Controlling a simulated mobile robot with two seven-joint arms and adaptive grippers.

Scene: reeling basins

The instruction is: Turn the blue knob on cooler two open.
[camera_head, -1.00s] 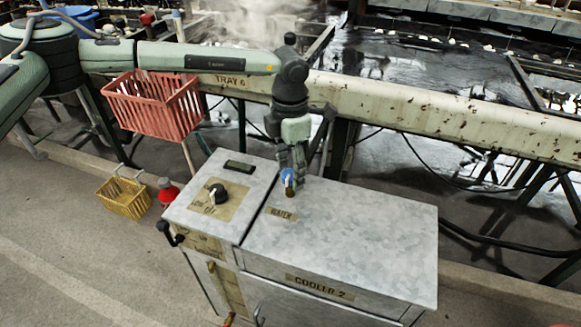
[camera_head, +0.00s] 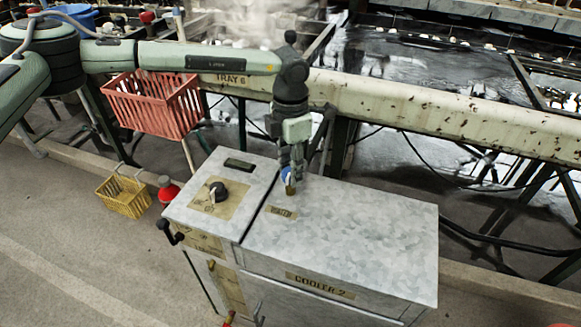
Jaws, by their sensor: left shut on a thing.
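Cooler two (camera_head: 365,230) is a grey metal box with a "COOLER 2" label (camera_head: 320,286) on its front edge. The blue knob (camera_head: 286,175) stands on its top near the back left, behind a tan label (camera_head: 281,212). My left gripper (camera_head: 289,178) points down from above and is shut on the blue knob. Its fingers hide much of the knob. A brassy stem shows under the knob. My right gripper is not in view.
A black dial (camera_head: 217,192) sits on the cooler's left top panel, with a black handle (camera_head: 170,232) on the side. A red basket (camera_head: 150,106) hangs behind left. A yellow basket (camera_head: 124,197) and red object (camera_head: 168,190) are at left. A long beam (camera_head: 430,108) runs behind.

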